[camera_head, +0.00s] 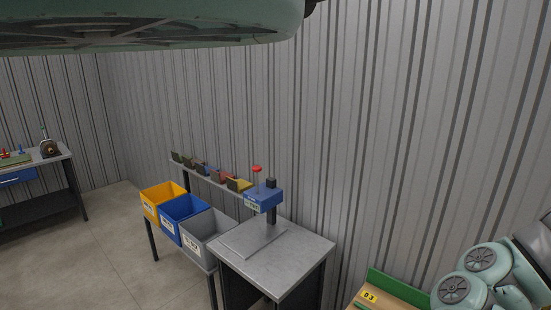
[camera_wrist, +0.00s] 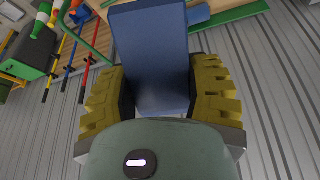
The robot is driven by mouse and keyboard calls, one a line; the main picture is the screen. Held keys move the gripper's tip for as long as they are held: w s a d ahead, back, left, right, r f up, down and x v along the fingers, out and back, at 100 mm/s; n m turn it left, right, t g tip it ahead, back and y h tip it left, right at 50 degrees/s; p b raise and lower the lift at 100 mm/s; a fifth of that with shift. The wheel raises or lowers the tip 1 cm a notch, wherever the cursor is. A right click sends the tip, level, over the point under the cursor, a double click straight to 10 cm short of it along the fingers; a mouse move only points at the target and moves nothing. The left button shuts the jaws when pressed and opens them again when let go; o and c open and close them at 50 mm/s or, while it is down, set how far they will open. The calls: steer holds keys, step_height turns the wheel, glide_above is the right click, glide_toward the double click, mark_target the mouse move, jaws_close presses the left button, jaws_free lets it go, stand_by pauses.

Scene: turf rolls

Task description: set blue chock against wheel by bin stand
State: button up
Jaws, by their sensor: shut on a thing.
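A blue chock (camera_wrist: 150,45), block-shaped, is held between the yellow ridged fingers of my gripper (camera_wrist: 155,80) in the wrist view. The fingers close on its two sides and its lower end is hidden by my wrist. In the head view a bin stand (camera_head: 152,240) holds a yellow bin (camera_head: 160,200), a blue bin (camera_head: 184,216) and a grey bin (camera_head: 206,235). My gripper and the chock do not show in the head view. No wheel can be made out in either view.
A metal-topped table (camera_head: 290,258) with a blue device (camera_head: 265,196) adjoins the bins. A workbench (camera_head: 60,160) stands at far left. A wooden surface with a green edge (camera_head: 395,282) is at lower right. Coloured poles (camera_wrist: 75,68) and a green box (camera_wrist: 50,80) show in the wrist view.

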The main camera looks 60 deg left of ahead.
steer(key=r+p, duration=0.2)
steer(key=r, duration=0.1)
steer(key=r+p, duration=0.3)
steer(key=s+r+p, duration=0.1)
steer(key=r+p, duration=0.1)
steer(key=r, duration=0.1)
steer(key=shift+a+r+p, duration=0.1)
steer(key=shift+r+p, duration=0.2)
steer(key=shift+r, duration=0.05)
steer(key=shift+s+r+p, duration=0.1)
steer(key=shift+r+p, duration=0.2)
